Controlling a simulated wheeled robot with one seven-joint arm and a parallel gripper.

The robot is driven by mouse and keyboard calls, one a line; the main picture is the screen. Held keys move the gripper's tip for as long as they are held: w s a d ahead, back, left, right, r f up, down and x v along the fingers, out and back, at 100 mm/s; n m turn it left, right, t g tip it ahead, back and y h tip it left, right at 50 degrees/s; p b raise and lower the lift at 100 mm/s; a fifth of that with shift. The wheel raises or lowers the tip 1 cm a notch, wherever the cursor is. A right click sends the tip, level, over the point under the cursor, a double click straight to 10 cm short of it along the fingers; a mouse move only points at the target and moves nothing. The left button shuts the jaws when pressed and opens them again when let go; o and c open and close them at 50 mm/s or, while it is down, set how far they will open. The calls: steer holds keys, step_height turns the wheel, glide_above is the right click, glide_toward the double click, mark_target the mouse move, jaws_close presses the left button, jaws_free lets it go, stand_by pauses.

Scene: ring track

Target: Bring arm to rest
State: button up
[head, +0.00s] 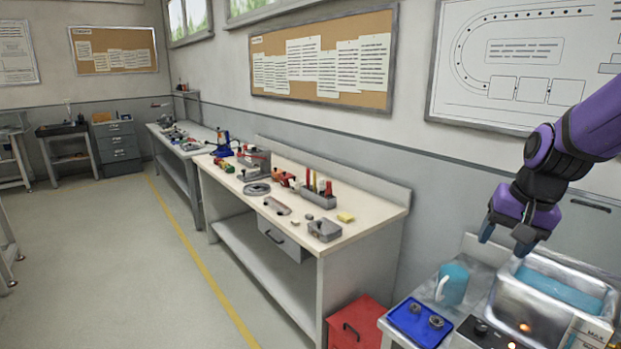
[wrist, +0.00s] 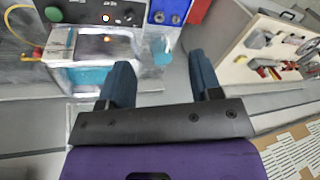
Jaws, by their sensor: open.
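My gripper (head: 506,240) is at the end of my purple and black arm at the right of the head view. It hangs in the air above the bench with the metal basin (head: 548,310). In the wrist view my gripper (wrist: 164,72) shows two dark blue fingers spread apart with nothing between them. The fingers point down towards the floor and the bench edge. The gripper is open and empty.
A blue tray (head: 420,322) with small metal rings and a light blue mug (head: 452,284) stand beside the basin. A red cabinet (head: 357,322) stands left of that bench. A long workbench (head: 335,238) with tools runs along the wall. The floor (head: 110,260) at left is clear.

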steer(key=s+a+r+n+t, duration=0.1)
steer(key=s+r, duration=0.3)
steer(key=s, duration=0.5)
steer(key=s+a+r+n+t+h, duration=0.1)
steer(key=s+a+r+n, duration=0.2)
steer(key=s, duration=0.5)
step_height(320, 180, up, 3)
steer(key=shift+s+a+f+n+t, duration=0.2)
steer(key=shift+s+n+t, duration=0.15)
steer(key=shift+n, duration=0.45)
